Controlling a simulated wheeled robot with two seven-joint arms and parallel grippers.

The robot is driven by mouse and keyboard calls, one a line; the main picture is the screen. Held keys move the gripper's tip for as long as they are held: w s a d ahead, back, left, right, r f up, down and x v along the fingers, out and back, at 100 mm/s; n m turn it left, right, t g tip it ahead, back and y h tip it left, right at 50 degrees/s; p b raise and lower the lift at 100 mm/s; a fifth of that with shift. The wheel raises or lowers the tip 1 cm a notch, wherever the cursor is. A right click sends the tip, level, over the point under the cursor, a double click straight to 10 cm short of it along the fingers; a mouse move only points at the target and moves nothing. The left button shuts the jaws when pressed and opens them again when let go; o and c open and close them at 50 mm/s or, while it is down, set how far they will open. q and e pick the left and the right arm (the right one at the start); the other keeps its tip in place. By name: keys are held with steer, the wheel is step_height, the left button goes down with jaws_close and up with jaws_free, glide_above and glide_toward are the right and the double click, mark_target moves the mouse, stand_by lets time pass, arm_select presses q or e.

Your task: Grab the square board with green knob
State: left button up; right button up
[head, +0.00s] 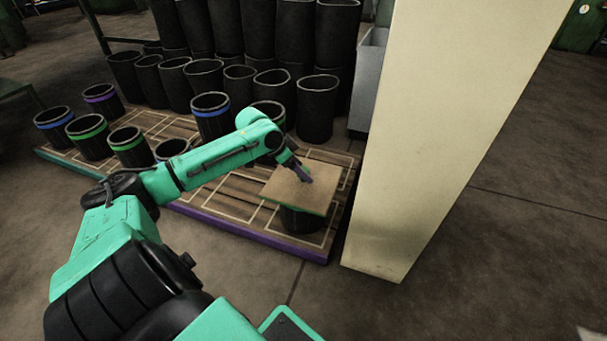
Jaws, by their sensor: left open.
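The square board (287,194) is tan with a thin green edge along its near side. It lies on top of a black rubber sleeve (302,222) at the right end of the pallet. My left gripper (303,175) is open over the middle of the board, its dark fingers pointing down and right. I cannot make out the green knob; the fingers cover the middle of the board. Whether the fingers touch anything is too small to tell. My right gripper is not in view.
A wooden pallet (233,226) with pale outlined squares holds several black sleeves with blue, green and purple bands. Plain black sleeves (317,108) stand stacked behind it. A tall cream pillar (445,130) rises close to the board's right. The floor in front is clear.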

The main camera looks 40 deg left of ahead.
arm_select(q)
steer(key=shift+r, duration=0.1)
jaws_close()
stand_by(1.2)
